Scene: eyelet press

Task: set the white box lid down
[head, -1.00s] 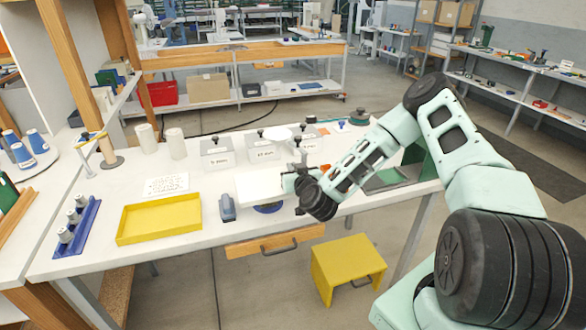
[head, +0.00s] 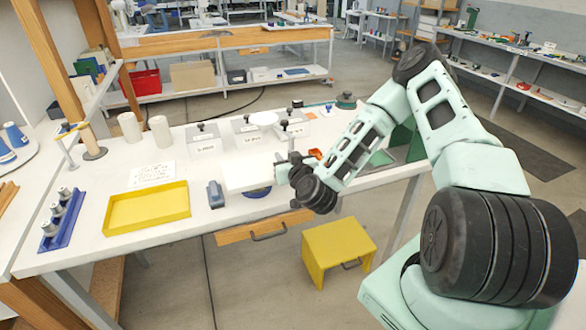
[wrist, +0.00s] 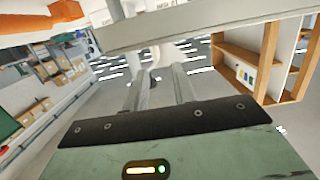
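The white box lid (head: 246,178) is a flat pale slab in the head view, level near the front edge of the white table (head: 100,235). My gripper (head: 284,168) is at the lid's right side and appears shut on it. The head view does not show whether the lid touches the table or hangs just above it. In the wrist view a pale slab (wrist: 200,30) crosses the top beyond my two grey fingers (wrist: 158,88). The exact contact between fingers and lid is hidden.
A blue round piece (head: 257,192) shows under the lid's front. A dark blue-grey tool (head: 215,195) and a yellow tray (head: 147,207) are to the left. Labelled white boxes (head: 205,146) stand behind. A yellow stool (head: 338,245) is on the floor in front.

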